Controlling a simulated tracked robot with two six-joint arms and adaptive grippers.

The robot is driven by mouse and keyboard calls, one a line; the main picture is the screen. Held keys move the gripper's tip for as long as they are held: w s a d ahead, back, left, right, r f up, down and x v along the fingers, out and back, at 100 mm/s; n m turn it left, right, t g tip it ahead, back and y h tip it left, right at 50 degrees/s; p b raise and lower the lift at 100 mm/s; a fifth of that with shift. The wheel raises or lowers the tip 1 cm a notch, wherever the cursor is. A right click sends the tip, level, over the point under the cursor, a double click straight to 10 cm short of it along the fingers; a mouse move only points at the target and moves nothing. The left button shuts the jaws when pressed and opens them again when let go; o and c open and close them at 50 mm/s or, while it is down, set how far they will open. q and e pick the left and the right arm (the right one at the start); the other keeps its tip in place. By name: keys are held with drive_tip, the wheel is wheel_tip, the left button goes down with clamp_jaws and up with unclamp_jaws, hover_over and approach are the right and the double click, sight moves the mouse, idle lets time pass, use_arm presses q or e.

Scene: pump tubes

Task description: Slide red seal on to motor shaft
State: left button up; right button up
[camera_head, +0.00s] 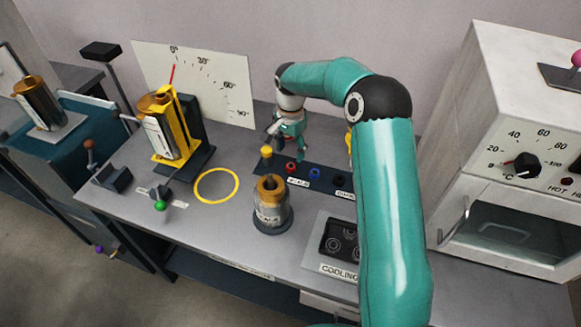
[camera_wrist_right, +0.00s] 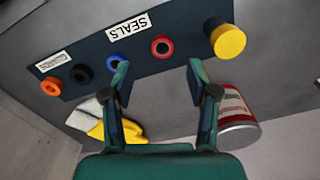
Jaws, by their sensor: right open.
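The red seal (camera_head: 291,167) lies on the dark seal board, left of the blue seal (camera_head: 315,173). In the right wrist view the red seal (camera_wrist_right: 161,46) shows as a ring with a dark centre, beyond the fingertips and roughly between them. My right gripper (camera_head: 290,145) is above and behind it, fingers down. In the wrist view the right gripper (camera_wrist_right: 159,76) is open and empty. A brass and dark cylinder (camera_head: 271,208) stands upright in front of the board, with an opening in its top. I cannot tell which part is the motor shaft. My left gripper is out of view.
A yellow-topped post (camera_head: 266,152) stands close left of the red seal; its yellow top (camera_wrist_right: 228,40) shows in the wrist view. A red and white can (camera_wrist_right: 237,115) is near one finger. A yellow ring (camera_head: 217,199) lies on the bench. A white oven (camera_head: 505,130) stands right.

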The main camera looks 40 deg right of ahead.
sight(290, 163)
drive_tip(key=shift+f, duration=0.75)
drive_tip(key=shift+w+d+f+p, duration=0.1)
drive_tip(key=shift+f+p, duration=0.25)
drive_tip(key=shift+f, duration=1)
drive_tip(key=shift+w+d+f+p, duration=0.1)
drive_tip(key=shift+f+p, duration=0.2)
drive_tip(key=shift+f, duration=1.05)
clamp_jaws()
drive_tip(key=shift+r, duration=0.1)
